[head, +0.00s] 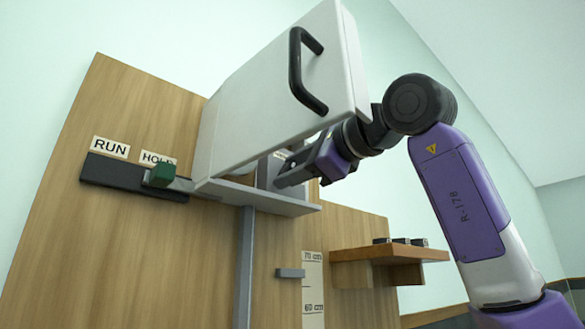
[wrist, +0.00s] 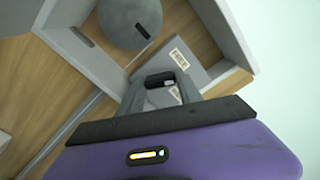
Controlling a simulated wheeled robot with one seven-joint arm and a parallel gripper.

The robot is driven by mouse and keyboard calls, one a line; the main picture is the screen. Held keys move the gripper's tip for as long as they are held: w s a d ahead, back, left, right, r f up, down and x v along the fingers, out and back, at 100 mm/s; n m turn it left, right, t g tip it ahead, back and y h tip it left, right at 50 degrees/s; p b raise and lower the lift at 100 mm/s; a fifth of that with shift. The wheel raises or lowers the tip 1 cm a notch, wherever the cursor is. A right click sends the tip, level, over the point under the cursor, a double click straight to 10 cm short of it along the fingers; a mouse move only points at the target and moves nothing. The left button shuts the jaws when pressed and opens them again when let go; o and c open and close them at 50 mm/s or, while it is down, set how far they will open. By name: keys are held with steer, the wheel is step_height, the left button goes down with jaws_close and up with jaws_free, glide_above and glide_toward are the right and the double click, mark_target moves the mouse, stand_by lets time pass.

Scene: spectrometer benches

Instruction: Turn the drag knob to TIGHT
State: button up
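My gripper (head: 292,172) reaches into the grey housing under the raised white cover (head: 265,95) in the head view. In the wrist view its grey fingers (wrist: 160,82) are in front of a grey block (wrist: 190,68) with a small white label (wrist: 178,55), too blurred to read. A dark slotted piece shows at the fingertips; I cannot tell whether it is the drag knob or part of the fingers. A round grey body (wrist: 128,22) with a dark slot is beyond the fingers, apart from them. Finger opening and any grip are unclear.
A green-tipped lever (head: 160,175) sits by the HOLD label, right of the RUN label (head: 110,147). A black handle (head: 302,70) sticks out from the cover. A wooden shelf (head: 385,254) holds small dark items. A scale strip (head: 313,285) is below the housing.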

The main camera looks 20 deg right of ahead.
steer(key=c, duration=0.6)
steer(key=shift+f, duration=0.1)
steer(key=shift+c, duration=0.2)
steer(key=shift+m, duration=0.3)
steer(key=m+b, duration=0.7)
steer(key=m, duration=0.4)
steer(key=shift+m, duration=0.3)
steer(key=o, duration=1.4)
